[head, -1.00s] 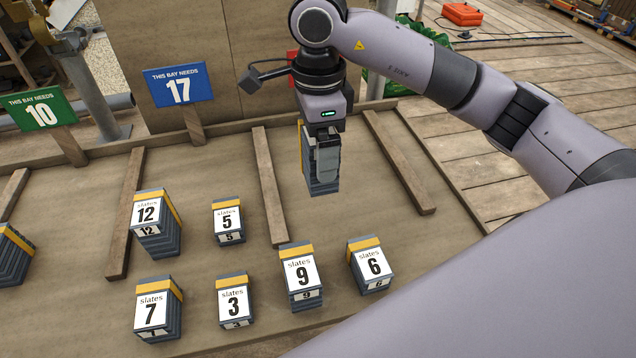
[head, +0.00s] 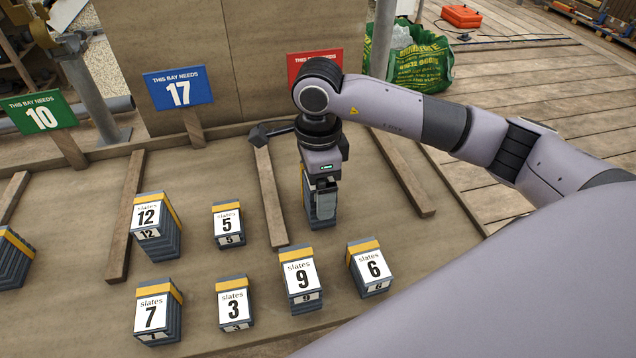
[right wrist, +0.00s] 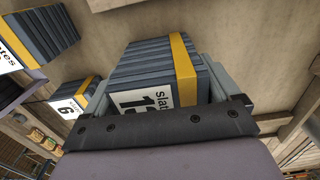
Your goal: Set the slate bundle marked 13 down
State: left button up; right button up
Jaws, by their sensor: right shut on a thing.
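The slate bundle marked 13 (right wrist: 165,75) is a dark grey stack with a yellow band and a white label, partly covered by the gripper in the right wrist view. My right gripper (head: 324,190) is shut on it. In the head view the bundle (head: 309,213) is mostly hidden behind the gripper. It is upright in the right bay, between two wooden battens, low over the board. I cannot tell whether its underside touches the board. The red bay sign (head: 314,58) stands behind, its number hidden by my arm. My left gripper is not in view.
Bundles 9 (head: 300,278) and 6 (head: 370,268) stand in front of the held one. Bundles 12 (head: 155,228), 5 (head: 228,224), 7 (head: 158,310) and 3 (head: 234,303) stand further left. Battens (head: 270,195) and (head: 398,175) flank the bay; board right of the gripper is bare.

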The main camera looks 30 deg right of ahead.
jog(key=o, duration=1.3)
jog(key=shift+f, duration=0.1)
jog(key=shift+c, duration=0.2)
notch_tip(320, 180, up, 12)
jog(key=shift+r, duration=0.2)
jog(key=shift+f, duration=0.1)
